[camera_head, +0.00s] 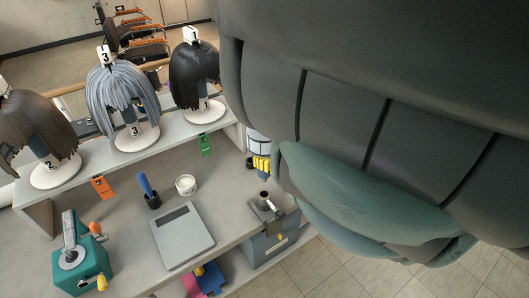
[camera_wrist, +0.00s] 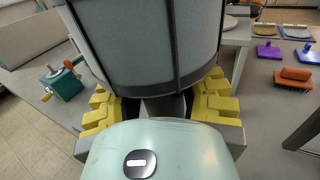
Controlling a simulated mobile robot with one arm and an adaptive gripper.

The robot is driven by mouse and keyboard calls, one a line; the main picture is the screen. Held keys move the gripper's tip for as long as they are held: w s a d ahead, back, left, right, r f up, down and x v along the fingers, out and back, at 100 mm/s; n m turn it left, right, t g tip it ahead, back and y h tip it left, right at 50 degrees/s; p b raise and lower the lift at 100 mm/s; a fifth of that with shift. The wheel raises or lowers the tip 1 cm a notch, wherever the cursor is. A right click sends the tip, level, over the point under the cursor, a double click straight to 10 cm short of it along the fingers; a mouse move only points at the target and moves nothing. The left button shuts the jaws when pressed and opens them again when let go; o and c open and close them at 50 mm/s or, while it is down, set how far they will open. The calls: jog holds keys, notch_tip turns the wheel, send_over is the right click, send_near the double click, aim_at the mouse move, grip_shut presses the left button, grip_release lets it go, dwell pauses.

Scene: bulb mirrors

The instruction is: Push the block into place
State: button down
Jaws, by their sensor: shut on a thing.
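My gripper (camera_head: 262,166) shows yellow fingers at the right edge of the table in the head view, beside a pale grey cylinder. In the wrist view my gripper (camera_wrist: 165,105) has yellow fingers on both sides of a dark stem and is shut on it. A large grey ribbed body (camera_wrist: 148,45) rises above that stem and hides the view ahead. I cannot tell which thing is the block. A grey box with a short post (camera_head: 268,208) stands just below the gripper in the head view; whether they touch is unclear.
Wigs line the shelf (camera_head: 95,165). The head view's right half is blocked.

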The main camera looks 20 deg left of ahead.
aim_at(264, 176)
jog(key=shift+f+b, duration=2.3)
jog(key=shift+f, duration=0.3)
jog(key=shift+f+b, duration=2.05)
jog(key=shift+b, duration=0.05)
grip_release()
jog(key=shift+d, duration=0.1)
jog(key=d, duration=0.2)
jog(key=s+d, duration=0.1)
jog(key=d, duration=0.2)
jog(key=shift+s+d, duration=0.1)
jog(key=shift+d, duration=0.25)
dwell(0.5)
dwell(0.6)
